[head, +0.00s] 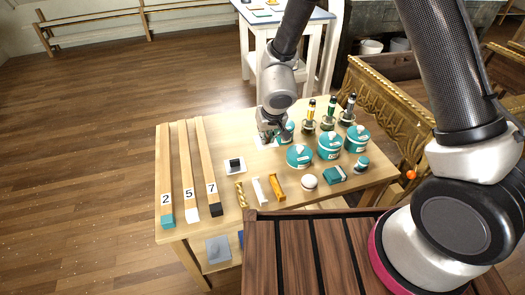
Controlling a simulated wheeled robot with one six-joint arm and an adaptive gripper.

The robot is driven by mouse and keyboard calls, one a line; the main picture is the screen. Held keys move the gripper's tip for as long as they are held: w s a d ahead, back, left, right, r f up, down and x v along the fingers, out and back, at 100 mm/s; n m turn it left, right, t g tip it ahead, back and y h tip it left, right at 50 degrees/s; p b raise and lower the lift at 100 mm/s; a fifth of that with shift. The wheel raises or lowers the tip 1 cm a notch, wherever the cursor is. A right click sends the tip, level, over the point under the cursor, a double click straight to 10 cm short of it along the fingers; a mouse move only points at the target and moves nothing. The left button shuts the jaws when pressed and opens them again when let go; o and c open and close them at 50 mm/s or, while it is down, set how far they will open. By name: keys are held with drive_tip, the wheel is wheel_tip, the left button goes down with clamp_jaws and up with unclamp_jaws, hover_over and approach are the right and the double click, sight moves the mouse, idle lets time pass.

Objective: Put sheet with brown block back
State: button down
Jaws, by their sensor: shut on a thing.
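My gripper (275,138) is low over the far middle of the wooden table (215,222), pointing down. It is shut at a pale sheet (263,143) that shows beside and below its fingers. The fingers hide whatever block sits on this sheet, so its colour cannot be seen. I cannot tell whether the sheet touches the table. A similar white sheet with a black block (235,163) lies nearer and to the left.
Three long sticks numbered 2 (166,180), 5 (188,175) and 7 (209,170) lie at left. Teal jars (299,156), stamps (310,118) and small bars (260,190) crowd the right. A gilt console (395,105) stands beyond. Bare tabletop lies between sticks and black block.

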sight(266, 146)
drive_tip(key=shift+w+a+r, duration=0.1)
drive_tip(key=shift+w+a, duration=0.2)
drive_tip(key=shift+a, duration=0.1)
drive_tip(key=shift+w+a+f, duration=0.1)
drive_tip(key=shift+a+f, duration=0.05)
drive_tip(key=shift+f, duration=4.75)
drive_tip(key=shift+f, duration=0.1)
drive_tip(key=c, duration=1.5)
unclamp_jaws()
drive_tip(key=shift+o, duration=0.2)
drive_tip(key=shift+r, duration=0.35)
drive_tip(key=v, duration=1.1)
drive_tip(key=shift+r, duration=0.25)
